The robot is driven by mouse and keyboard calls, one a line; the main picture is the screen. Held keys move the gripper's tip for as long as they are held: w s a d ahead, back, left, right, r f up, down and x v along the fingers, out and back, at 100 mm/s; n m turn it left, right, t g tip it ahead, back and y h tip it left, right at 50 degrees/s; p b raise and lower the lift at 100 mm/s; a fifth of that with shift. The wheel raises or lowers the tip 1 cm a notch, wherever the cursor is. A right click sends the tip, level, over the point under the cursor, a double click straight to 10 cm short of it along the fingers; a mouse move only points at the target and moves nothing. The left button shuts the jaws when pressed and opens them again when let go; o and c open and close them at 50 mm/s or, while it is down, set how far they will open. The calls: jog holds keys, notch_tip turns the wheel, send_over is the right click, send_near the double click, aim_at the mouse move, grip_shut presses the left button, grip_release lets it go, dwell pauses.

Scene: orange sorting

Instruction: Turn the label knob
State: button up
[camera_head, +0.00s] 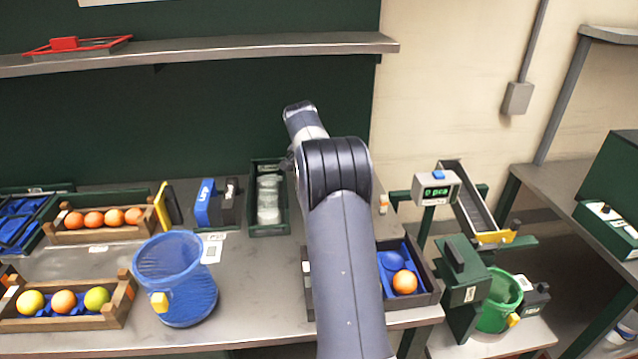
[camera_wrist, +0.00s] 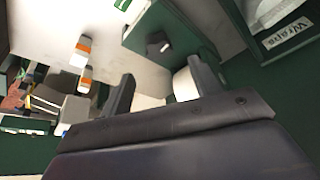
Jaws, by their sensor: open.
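A white roll (camera_wrist: 183,86) shows beside the box, partly behind a finger. My gripper (camera_wrist: 163,84) is open, with its two dark fingers spread apart and nothing visible held between them. The knob appears beyond the fingertips, apart from them. In the head view my arm covers this part of the bench, and the gripper and knob are hidden behind it.
A bin labelled Wraps (camera_wrist: 285,35) stands near the box. Two orange-and-white items (camera_wrist: 80,52) lie left of it. In the head view, a blue basket (camera_head: 176,280), a wooden orange tray (camera_head: 120,318) and a scale display (camera_head: 436,190) flank the arm.

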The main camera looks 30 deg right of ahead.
jog(key=shift+v, duration=2.25)
jog(key=shift+d, duration=0.1)
jog(key=p+x, duration=0.1)
jog(key=x, duration=0.9)
jog(key=shift+f, duration=0.35)
